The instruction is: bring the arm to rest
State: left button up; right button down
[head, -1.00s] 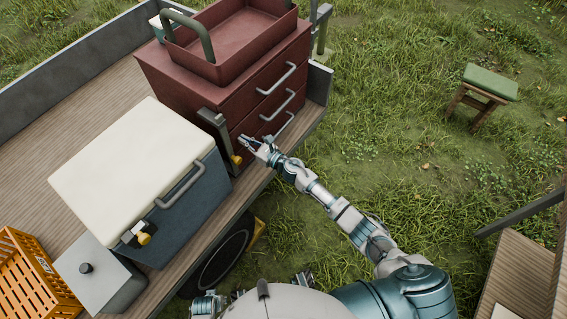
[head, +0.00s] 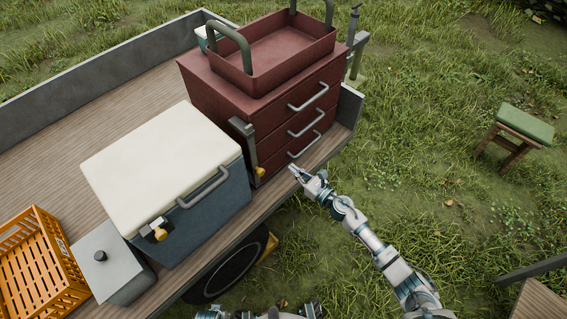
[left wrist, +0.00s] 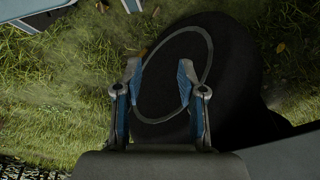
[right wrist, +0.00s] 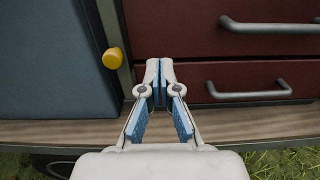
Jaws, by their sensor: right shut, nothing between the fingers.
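My right gripper (head: 294,170) is shut and empty, by the cart's edge in front of the red drawer cabinet (head: 218,86). In the right wrist view its blue-padded fingertips (right wrist: 159,68) meet, with a drawer handle (right wrist: 249,91) to their right and a yellow knob (right wrist: 113,58) to their left. It appears apart from both. All the cabinet's drawers look shut. My left gripper (left wrist: 160,70) is open and empty, its fingers spread in front of a dark wheel (left wrist: 205,65). In the head view, only parts at the bottom edge show near it.
A cooler with a white lid (head: 160,150) stands left of the cabinet on the wooden cart bed (head: 60,180). A grey box (head: 110,270) and an orange crate (head: 72,285) are at lower left. A green-topped stool (head: 525,122) stands on open grass at right.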

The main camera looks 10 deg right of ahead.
jog(key=s+d+f+m+g+h+p, duration=0.1)
jog(key=s+d+f+m+h, duration=0.35)
jog(key=f+m, duration=0.4)
jog(key=s+d+f+m+g+h, duration=0.1)
jog(key=s+d+f+m+h, duration=0.2)
jog(key=s+f+m, duration=0.5)
jog(key=s+d+f+m+g+h+p, duration=0.1)
jog(key=s+d+f+m+h, duration=0.25)
jog(key=f+m, duration=0.5)
pick_arm(q)
jog(key=s+f, duration=0.3)
jog(key=f, duration=0.2)
jog(key=shift+s+a, duration=0.2)
jog(key=shift+a, duration=0.25)
pick_arm(e)
jog(key=s+f+m+g, duration=0.3)
jog(key=s+f+m, duration=0.1)
jog(key=s, duration=0.5)
jog(key=s+a+f+m+g, duration=0.1)
jog(key=s+f+m+g, duration=0.2)
jog(key=s+m, duration=0.4)
jog(key=s+f+m+g, duration=0.3)
jog(key=s+f+m, duration=0.2)
jog(key=s, duration=0.6)
jog(key=shift+a+f+g, duration=0.3)
jog(key=shift+a+f, duration=0.05)
jog(key=shift+f, duration=0.1)
